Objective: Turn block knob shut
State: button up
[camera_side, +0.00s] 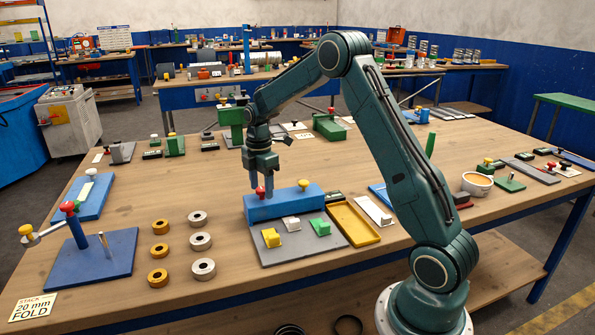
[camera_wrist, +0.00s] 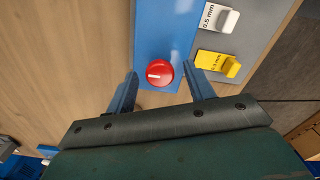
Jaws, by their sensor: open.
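A blue block (camera_side: 288,204) stands on a grey plate (camera_side: 300,250) on the bench. A round red knob (camera_side: 261,192) is on the block's left end, and a yellow knob (camera_side: 304,184) is toward its right end. My gripper (camera_side: 263,190) points down over the left end, its fingers around the red knob. In the wrist view the red knob (camera_wrist: 159,73) has a pale line running roughly across the picture. It lies between the open fingertips (camera_wrist: 161,70), with gaps at both sides. The yellow knob is outside the wrist view.
On the grey plate are yellow (camera_side: 271,238), white (camera_side: 291,223) and green (camera_side: 320,227) tabs. A yellow tray (camera_side: 353,223) lies to the right. Several rings (camera_side: 200,242) lie to the left, beside a blue stand (camera_side: 92,258) with a red-topped post.

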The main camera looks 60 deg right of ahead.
jog(key=shift+c, duration=0.2)
jog(key=c, duration=0.9)
